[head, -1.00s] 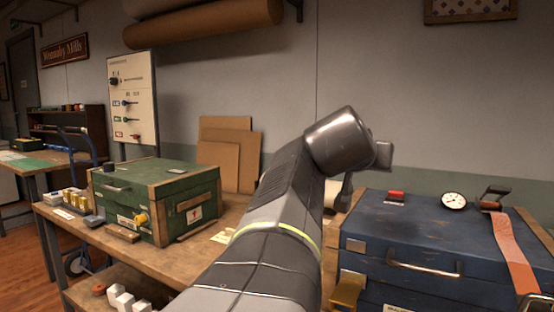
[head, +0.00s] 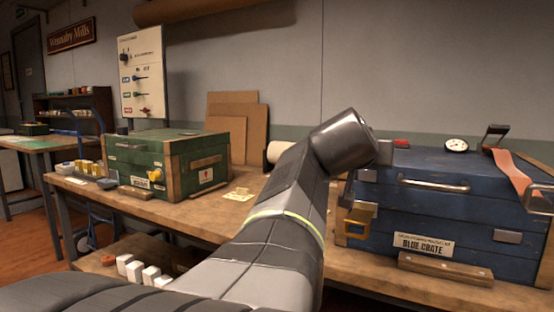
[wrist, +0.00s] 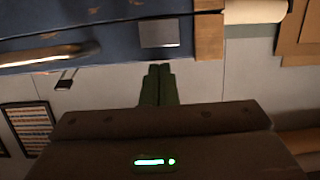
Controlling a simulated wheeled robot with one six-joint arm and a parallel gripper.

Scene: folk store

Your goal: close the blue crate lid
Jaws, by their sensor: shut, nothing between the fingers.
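The blue crate (head: 390,238) stands on the workbench at the right, with its label facing me. Its blue lid (head: 410,163) lies flat or nearly flat over the body, with a metal handle (head: 432,185) on the front. I cannot tell if a small gap remains at the seam. A brass latch (head: 357,220) hangs at the front left. In the wrist view, whose picture is upside down, my gripper (wrist: 158,70) is shut and empty, just apart from the crate's blue front (wrist: 110,45). My arm hides the gripper's fingers in the head view.
A red strap (head: 520,178) and a round dial (head: 457,145) are on the lid. A wooden block (head: 445,269) lies before the crate. A green crate (head: 140,160) stands to the left on the bench (head: 205,208), which has some bare room between the crates.

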